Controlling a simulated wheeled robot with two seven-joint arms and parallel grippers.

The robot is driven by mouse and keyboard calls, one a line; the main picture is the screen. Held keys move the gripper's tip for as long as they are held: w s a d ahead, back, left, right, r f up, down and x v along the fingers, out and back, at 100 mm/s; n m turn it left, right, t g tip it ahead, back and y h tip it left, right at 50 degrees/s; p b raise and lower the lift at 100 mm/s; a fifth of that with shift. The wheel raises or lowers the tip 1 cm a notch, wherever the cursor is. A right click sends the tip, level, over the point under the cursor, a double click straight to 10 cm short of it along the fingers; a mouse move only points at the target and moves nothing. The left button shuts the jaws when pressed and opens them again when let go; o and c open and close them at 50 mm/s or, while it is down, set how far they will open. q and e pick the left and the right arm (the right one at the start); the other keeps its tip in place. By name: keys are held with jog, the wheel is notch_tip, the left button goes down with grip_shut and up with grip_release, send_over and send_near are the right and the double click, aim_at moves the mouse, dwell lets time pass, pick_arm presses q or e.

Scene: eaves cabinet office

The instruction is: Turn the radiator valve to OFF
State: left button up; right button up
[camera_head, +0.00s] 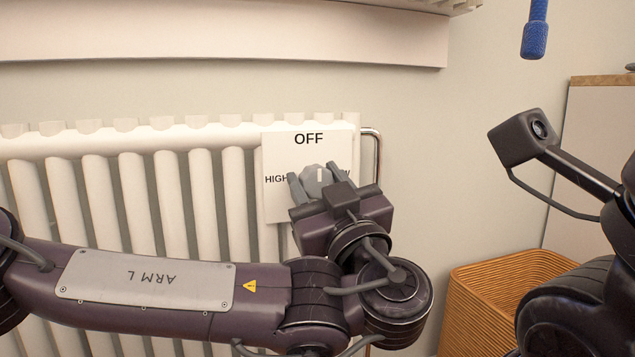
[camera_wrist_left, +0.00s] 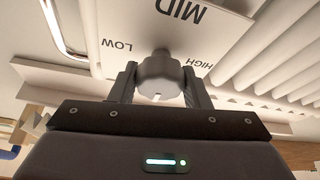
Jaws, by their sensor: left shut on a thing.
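The grey valve knob (camera_head: 317,177) sits on a white label plate (camera_head: 279,146) in front of the radiator. OFF is printed at the top, HIGH at the left, and LOW is mostly covered at the right. The knob's white mark is upright, towards OFF. My left gripper (camera_head: 317,181) is shut on the knob, one finger on each side. The left wrist view shows the knob (camera_wrist_left: 159,72) between my left gripper's fingers (camera_wrist_left: 160,86), with MID, LOW and HIGH upside down on the plate (camera_wrist_left: 180,38); OFF is hidden there. My right gripper's fingers are not visible.
The white radiator (camera_head: 130,190) fills the wall at left, with a pipe (camera_head: 377,150) beside the plate. A window ledge (camera_head: 220,35) runs above. A wicker basket (camera_head: 500,295) and a pale cabinet (camera_head: 598,150) stand at right. A blue handle (camera_head: 535,35) hangs at top right.

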pick_arm(q)
jog(key=shift+f, duration=0.1)
dwell(0.3)
jog(key=o, duration=1)
